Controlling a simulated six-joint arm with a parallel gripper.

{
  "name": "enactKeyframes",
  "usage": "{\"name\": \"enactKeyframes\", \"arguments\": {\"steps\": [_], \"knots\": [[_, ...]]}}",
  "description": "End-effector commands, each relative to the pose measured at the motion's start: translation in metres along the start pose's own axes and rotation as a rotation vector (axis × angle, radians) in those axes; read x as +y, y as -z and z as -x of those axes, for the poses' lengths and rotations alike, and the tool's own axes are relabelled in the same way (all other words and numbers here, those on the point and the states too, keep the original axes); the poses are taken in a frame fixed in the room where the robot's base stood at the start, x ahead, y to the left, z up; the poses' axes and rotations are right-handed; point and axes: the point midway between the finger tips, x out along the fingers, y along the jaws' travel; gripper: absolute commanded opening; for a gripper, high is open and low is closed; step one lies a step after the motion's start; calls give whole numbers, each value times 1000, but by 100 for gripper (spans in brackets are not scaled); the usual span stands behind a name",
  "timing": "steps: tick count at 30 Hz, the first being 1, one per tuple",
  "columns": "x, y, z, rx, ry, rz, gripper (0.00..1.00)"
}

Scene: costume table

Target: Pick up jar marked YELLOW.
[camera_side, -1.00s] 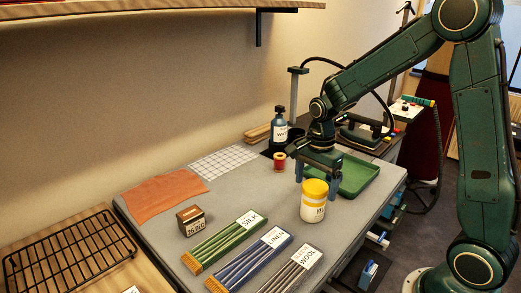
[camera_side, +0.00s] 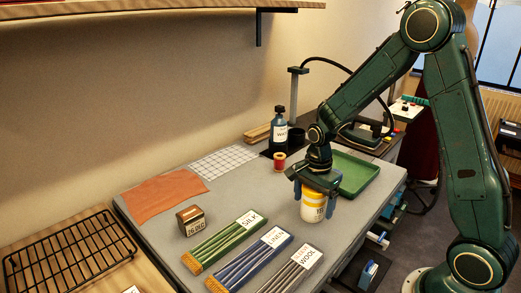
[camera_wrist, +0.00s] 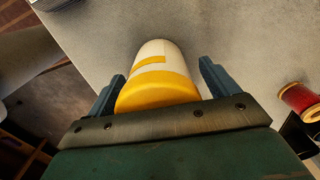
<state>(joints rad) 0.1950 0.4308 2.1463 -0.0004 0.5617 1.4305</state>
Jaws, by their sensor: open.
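The jar (camera_side: 313,208) is white with a yellow band and label, and it stands upright on the grey table (camera_side: 240,199). Its label text is too small to read for sure. My gripper (camera_side: 314,203) is over the jar, with one finger on each side of it. In the wrist view the jar (camera_wrist: 155,78) shows its yellow lid between the two blue fingers of my gripper (camera_wrist: 158,85). The fingers are open, with a visible gap to the jar on the right side. The lid is partly hidden by my gripper in the side view.
A green tray (camera_side: 372,176) lies behind the jar. A red spool (camera_side: 279,161) and a dark blue bottle (camera_side: 279,132) stand behind to the left. A date block (camera_side: 190,221) stands left.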

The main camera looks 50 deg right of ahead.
Motion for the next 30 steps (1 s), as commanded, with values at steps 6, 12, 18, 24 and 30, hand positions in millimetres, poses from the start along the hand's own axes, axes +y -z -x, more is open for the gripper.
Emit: {"name": "enactKeyframes", "arguments": {"steps": [6, 12, 18, 24, 30], "knots": [[0, 0, -1, 0, 0, 0, 87], [0, 0, -1, 0, 0, 0, 87], [0, 0, -1, 0, 0, 0, 65], [0, 0, 0, 0, 1, 0, 31], [0, 0, 0, 0, 1, 0, 31]]}}
